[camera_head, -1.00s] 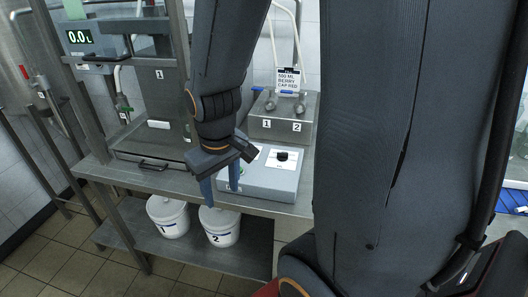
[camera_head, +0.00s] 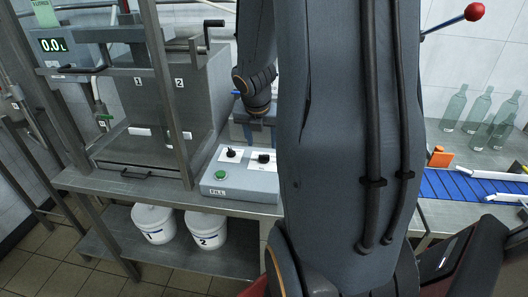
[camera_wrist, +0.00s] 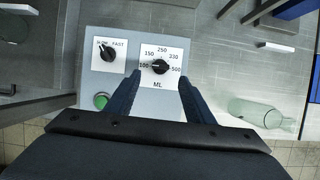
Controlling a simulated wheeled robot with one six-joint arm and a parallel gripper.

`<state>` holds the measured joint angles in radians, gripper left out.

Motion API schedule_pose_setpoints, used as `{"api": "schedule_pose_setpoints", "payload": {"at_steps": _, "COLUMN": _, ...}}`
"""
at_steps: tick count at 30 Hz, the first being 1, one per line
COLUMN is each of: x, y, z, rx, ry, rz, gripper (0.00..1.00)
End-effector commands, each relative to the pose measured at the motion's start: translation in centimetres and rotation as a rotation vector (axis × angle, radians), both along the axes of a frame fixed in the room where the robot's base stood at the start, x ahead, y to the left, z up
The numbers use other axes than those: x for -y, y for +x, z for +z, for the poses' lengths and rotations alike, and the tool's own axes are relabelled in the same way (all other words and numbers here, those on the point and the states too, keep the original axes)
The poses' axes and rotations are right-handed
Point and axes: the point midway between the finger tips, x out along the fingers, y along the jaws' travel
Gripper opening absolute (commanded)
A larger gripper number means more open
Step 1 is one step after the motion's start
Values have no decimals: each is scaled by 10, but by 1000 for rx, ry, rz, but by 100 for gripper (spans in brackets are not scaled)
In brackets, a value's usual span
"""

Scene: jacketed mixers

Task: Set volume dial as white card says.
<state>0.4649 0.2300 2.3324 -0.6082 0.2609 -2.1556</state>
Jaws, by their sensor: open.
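The volume dial (camera_wrist: 161,67) is a black knob on a white plate marked ML, with 100, 150, 250, 330 and 500 around it. Its bar lies nearly level between the 100 and 500 marks; I cannot tell which end points. It also shows in the head view (camera_head: 264,158) on the grey control box (camera_head: 240,190). My gripper (camera_wrist: 158,80) is open, its two dark blue fingers either side of the dial's lower part in the wrist view, apart from the knob. In the head view my gripper is partly hidden by my arm. The white card is not visible now.
A SLOW/FAST dial (camera_wrist: 108,50) sits left of the volume dial, with a green button (camera_wrist: 101,101) below it. A clear bottle (camera_wrist: 262,114) is at right in the wrist view. A metal mixer cabinet (camera_head: 172,95) stands left of the box; a blue conveyor (camera_head: 455,187) is at right.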

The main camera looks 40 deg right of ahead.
Motion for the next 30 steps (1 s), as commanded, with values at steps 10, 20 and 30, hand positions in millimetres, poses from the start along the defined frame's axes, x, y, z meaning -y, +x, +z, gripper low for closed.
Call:
{"api": "schedule_pose_setpoints", "payload": {"at_steps": 10, "x": 14, "y": 10, "z": -41, "rx": -8, "ry": -7, "rz": 21, "gripper": 48}}
{"api": "schedule_pose_setpoints", "payload": {"at_steps": 20, "x": 24, "y": 19, "z": -71, "rx": -7, "ry": -7, "rz": 21, "gripper": 48}}
{"api": "schedule_pose_setpoints", "payload": {"at_steps": 30, "x": 25, "y": 19, "z": -72, "rx": -6, "ry": -8, "rz": 20, "gripper": 42}}
